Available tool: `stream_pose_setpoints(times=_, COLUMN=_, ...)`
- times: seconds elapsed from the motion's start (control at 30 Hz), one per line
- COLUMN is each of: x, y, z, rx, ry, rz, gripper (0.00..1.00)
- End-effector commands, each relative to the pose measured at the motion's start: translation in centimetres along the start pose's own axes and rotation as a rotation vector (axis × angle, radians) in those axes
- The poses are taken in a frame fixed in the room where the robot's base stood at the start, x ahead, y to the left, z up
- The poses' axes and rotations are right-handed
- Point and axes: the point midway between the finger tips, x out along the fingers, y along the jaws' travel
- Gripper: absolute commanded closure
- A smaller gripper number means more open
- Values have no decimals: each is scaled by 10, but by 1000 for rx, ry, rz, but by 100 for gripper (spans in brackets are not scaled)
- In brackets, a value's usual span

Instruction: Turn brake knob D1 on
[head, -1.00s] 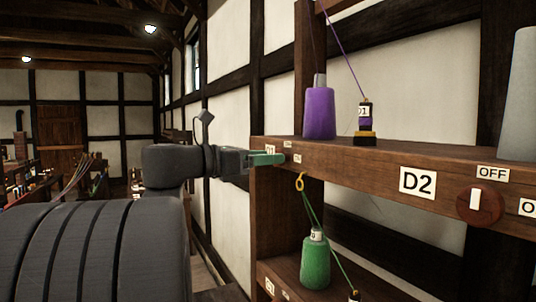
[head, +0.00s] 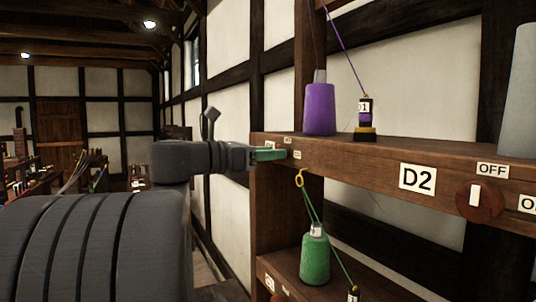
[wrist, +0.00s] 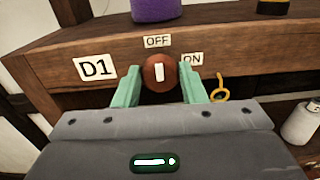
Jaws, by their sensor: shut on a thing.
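Brake knob D1 (wrist: 159,73) is a round brown knob with a white bar, on the front face of the wooden rail. In the wrist view the bar stands near upright, towards the OFF label (wrist: 157,41) above it. The ON label (wrist: 192,58) is at the knob's upper right, and the D1 label (wrist: 95,67) is to its left. My gripper (wrist: 162,83) has its green fingers on both sides of the knob and is shut on it. In the head view my gripper (head: 272,155) is at the rail's left end, and the knob is hidden there.
A purple cone (head: 319,110) and a small spool (head: 366,118) stand on the rail. A yellow hook (head: 300,179) hangs below it, with a green cone (head: 315,258) on the lower shelf. Knob D2 (head: 478,201) is further right, beneath its OFF label (head: 492,170).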

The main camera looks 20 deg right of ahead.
Motion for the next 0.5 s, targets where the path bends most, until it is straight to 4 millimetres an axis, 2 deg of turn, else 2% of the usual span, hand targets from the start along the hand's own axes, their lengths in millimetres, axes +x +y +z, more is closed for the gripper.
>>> stream_pose_setpoints(times=0.27, x=0, y=-1, z=-2, rx=147, ry=0, rz=0, gripper=85)
stream_pose_setpoints(times=0.5, x=0, y=-2, z=-3, rx=362, ry=0, rz=0, gripper=85)
